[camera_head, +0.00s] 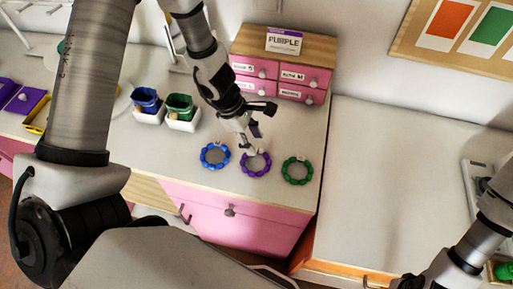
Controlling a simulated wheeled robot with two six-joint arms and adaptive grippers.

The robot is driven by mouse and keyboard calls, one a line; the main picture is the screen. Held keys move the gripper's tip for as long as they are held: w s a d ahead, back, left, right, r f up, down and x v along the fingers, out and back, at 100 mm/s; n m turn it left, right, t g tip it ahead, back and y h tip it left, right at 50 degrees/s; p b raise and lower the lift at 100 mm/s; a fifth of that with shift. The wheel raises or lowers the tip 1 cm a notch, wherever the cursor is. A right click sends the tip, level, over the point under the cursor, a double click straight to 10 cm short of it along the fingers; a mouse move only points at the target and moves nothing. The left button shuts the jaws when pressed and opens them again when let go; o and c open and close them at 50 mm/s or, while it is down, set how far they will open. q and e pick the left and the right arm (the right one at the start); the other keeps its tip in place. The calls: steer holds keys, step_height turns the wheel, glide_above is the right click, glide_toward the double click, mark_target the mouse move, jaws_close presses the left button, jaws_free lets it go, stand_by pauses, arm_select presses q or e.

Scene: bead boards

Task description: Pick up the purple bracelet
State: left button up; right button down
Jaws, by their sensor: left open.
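The purple bracelet (256,164) lies flat on the light counter, between a blue bracelet (215,156) on its left and a green bracelet (297,171) on its right. My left gripper (257,129) is open and just above the far edge of the purple bracelet, with nothing visible between its fingers. One fingertip overlaps the bracelet's far edge in the picture; I cannot tell whether it touches. My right gripper (424,281) is partly in view at the bottom right edge, cut off, and its fingers are unclear.
A pink drawer box (283,72) with a sign reading "PURPLE" stands behind the bracelets. A blue cup (146,99) and a green cup (181,104) sit in white holders at left. The table to the right (385,185) is largely clear. A pink drawer front is below the counter edge.

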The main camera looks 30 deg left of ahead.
mark_target(260, 150)
arm_select(q)
steer(key=x, duration=0.4)
steer(key=shift+w+a+f+b, duration=0.15)
steer(key=shift+w+f+b, duration=0.05)
steer(key=shift+w+b, duration=0.2)
steer(key=shift+s+r, duration=0.1)
steer(key=shift+r, duration=0.05)
steer(key=shift+s, duration=0.15)
jaws_close()
steer(key=shift+r, duration=0.15)
